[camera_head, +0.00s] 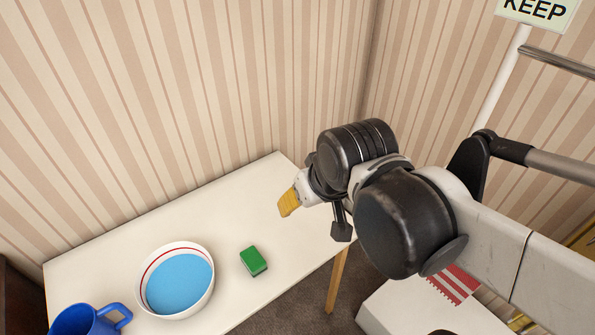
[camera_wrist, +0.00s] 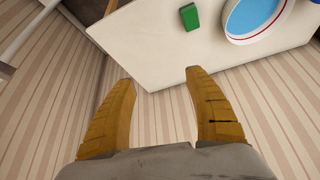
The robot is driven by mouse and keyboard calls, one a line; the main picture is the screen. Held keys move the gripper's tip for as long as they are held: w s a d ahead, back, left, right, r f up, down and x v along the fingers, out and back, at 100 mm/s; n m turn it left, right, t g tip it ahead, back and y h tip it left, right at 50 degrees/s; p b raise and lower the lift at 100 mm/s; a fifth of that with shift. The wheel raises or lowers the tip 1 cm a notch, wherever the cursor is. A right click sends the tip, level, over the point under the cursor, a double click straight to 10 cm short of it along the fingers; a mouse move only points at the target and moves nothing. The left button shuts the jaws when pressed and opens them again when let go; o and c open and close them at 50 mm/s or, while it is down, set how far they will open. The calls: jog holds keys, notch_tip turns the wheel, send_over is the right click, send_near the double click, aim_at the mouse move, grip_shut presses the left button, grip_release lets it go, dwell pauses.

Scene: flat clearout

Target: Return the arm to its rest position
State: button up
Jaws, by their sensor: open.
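My gripper (camera_wrist: 160,105) shows in the wrist view with two yellow fingers spread apart and nothing between them. In the head view one yellow fingertip of my gripper (camera_head: 289,203) shows above the right end of the white table (camera_head: 215,222). My arm reaches in from the right, bent at its dark joints, and hides part of the gripper. The wrist view shows the table (camera_wrist: 150,40) upside down beyond the fingers, with the striped wall between them.
On the table are a green sponge (camera_head: 254,261), a white bowl (camera_head: 148,264) with blue inside and a blue mug (camera_head: 85,320). A white surface (camera_head: 420,312) with a red-striped cloth (camera_head: 455,284) stands at lower right. A KEEP sign (camera_head: 537,12) hangs at top right. Striped walls close the back.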

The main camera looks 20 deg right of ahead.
jog(key=shift+s+d+r+t, duration=0.2)
jog(key=shift+s+d+t, duration=0.5)
jog(key=shift+s, duration=0.35)
dwell(0.5)
